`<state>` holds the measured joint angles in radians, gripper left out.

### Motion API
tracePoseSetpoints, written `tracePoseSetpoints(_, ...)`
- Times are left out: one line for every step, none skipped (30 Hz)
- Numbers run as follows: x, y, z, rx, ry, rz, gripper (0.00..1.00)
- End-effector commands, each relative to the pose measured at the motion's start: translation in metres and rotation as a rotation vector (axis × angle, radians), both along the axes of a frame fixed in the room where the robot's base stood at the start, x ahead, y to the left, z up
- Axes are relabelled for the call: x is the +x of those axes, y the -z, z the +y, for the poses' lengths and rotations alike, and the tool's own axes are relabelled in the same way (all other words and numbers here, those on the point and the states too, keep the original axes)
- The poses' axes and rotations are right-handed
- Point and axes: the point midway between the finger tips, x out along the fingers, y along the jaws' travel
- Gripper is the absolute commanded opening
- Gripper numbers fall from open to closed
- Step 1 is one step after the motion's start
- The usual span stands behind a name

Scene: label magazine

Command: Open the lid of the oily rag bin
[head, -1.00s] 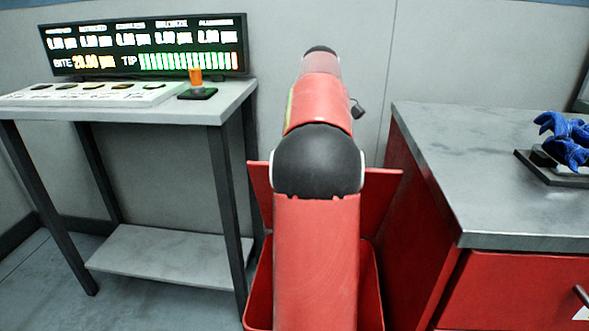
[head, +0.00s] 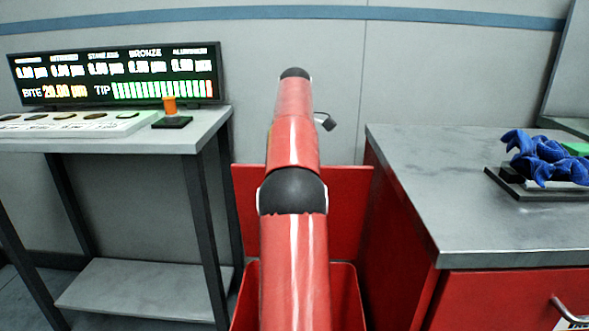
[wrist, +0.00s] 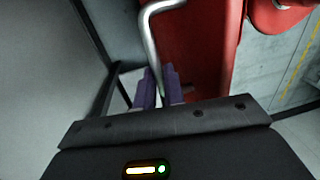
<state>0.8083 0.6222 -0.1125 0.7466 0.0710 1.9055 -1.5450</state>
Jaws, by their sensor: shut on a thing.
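The red oily rag bin (head: 347,300) stands on the floor between the side table and the red cabinet, partly hidden behind my arm. Its red lid (head: 347,205) stands raised, near upright, at the back of the bin, and the bin's mouth is uncovered. In the wrist view my gripper (wrist: 162,76) has purple fingers shut on the bent silver handle (wrist: 150,38) at the edge of the red lid (wrist: 200,50). In the head view my own arm hides the gripper and handle.
A grey side table (head: 170,136) with a lit display (head: 115,75) and an orange-topped device (head: 171,112) stands at left. At right, a red cabinet (head: 500,295) with a grey top (head: 440,190) carries blue gloves (head: 545,157). Both stand close beside the bin.

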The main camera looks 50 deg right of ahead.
Motion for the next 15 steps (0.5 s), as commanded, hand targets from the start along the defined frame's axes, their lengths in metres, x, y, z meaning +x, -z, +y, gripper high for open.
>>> tracePoseSetpoints(0.0005, 0.0095, -0.0015, 0.011, 0.0, 0.011, 0.0)
tracePoseSetpoints(0.0005, 0.0095, -0.0015, 0.011, 0.0, 0.011, 0.0)
tracePoseSetpoints(0.0005, 0.0095, -0.0015, 0.011, 0.0, 0.011, 0.0)
tracePoseSetpoints(0.0005, 0.0095, -0.0015, 0.011, 0.0, 0.011, 0.0)
tracePoseSetpoints(0.0005, 0.0095, -0.0015, 0.011, 0.0, 0.011, 0.12)
tracePoseSetpoints(0.0005, 0.0095, -0.0015, 0.011, 0.0, 0.011, 0.17)
tracePoseSetpoints(0.0005, 0.0091, -0.0015, 0.011, 0.0, 0.011, 0.21)
tracePoseSetpoints(0.0006, 0.0086, -0.0014, 0.01, 0.0, 0.01, 0.25)
tracePoseSetpoints(0.0005, 0.0077, -0.0012, 0.008, 0.0, 0.009, 0.3)
tracePoseSetpoints(0.0004, 0.0071, -0.0011, 0.008, 0.0, 0.009, 0.32)
tracePoseSetpoints(0.0004, 0.0066, -0.001, 0.008, 0.0, 0.008, 0.32)
tracePoseSetpoints(0.0004, 0.0061, -0.0009, 0.007, 0.0, 0.007, 0.32)
tracePoseSetpoints(0.0004, 0.0058, -0.0009, 0.007, 0.0, 0.007, 0.32)
tracePoseSetpoints(0.0004, 0.0055, -0.0008, 0.007, 0.0, 0.006, 0.32)
tracePoseSetpoints(0.0005, 0.0051, -0.0007, 0.007, 0.0, 0.006, 0.32)
